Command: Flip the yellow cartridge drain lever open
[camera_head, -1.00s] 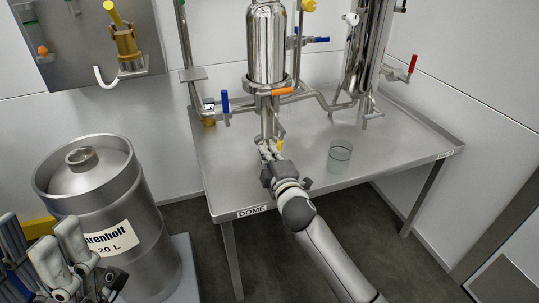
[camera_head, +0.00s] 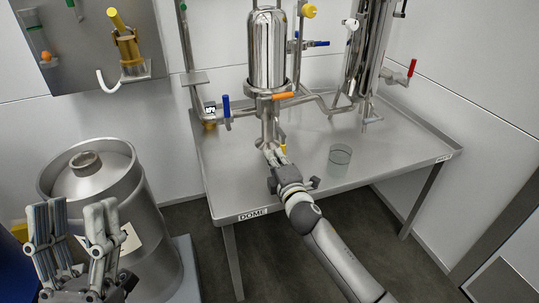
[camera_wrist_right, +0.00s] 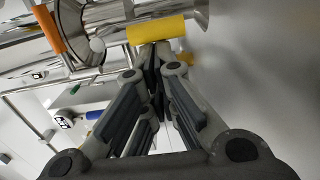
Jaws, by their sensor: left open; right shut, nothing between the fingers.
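The yellow drain lever (camera_head: 284,149) is a small grip low on the steel pipework under the polished cartridge housing (camera_head: 267,50). In the right wrist view the lever (camera_wrist_right: 157,29) lies crosswise at the fingertips, against a steel pipe. My right gripper (camera_head: 270,151) is shut and empty, with its tips close beside the lever; it also shows in the right wrist view (camera_wrist_right: 156,58). I cannot tell whether they touch. The fingers partly hide the lever in the head view. My left gripper (camera_head: 72,220) is open and empty at the lower left, in front of the keg.
The steel table (camera_head: 225,176) carries the pipework, a glass beaker (camera_head: 339,160) right of my right arm, and a blue-handled valve (camera_head: 226,106). An orange lever (camera_head: 284,96) sits above the yellow one. A steel keg (camera_head: 95,172) stands left of the table.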

